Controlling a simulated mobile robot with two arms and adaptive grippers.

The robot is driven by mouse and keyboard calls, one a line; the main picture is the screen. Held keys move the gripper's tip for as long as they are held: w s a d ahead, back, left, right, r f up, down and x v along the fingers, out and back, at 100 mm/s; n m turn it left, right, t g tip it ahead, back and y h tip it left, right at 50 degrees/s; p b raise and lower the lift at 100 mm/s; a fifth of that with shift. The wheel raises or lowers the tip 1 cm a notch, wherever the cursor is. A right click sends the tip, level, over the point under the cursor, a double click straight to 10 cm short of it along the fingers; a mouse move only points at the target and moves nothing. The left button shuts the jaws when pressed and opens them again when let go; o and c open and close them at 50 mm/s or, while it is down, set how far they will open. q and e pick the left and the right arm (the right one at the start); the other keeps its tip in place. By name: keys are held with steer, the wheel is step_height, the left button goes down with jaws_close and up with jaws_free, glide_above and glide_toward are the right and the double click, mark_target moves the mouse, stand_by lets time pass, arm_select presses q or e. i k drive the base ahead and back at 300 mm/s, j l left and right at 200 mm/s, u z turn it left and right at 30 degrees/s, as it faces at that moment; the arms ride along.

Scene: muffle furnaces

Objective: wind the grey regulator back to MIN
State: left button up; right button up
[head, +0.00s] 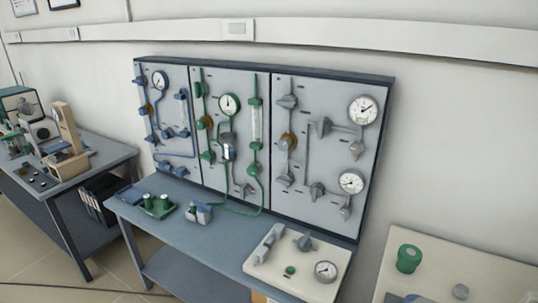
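A wall board holds three panels with blue, green and grey fittings. No MIN mark is readable. Two white dial gauges, an upper one (363,110) and a lower one (351,182), sit at the panel's right. Neither of my grippers is in view.
A blue-grey bench (190,220) stands below the board, carrying green parts (157,205) and a white block with a gauge (326,271). A pale table (400,283) with a green knob is at lower right. Another bench (95,160) with equipment is at left.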

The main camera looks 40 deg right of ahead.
mark_target(284, 143)
steer(key=z, duration=1.75)
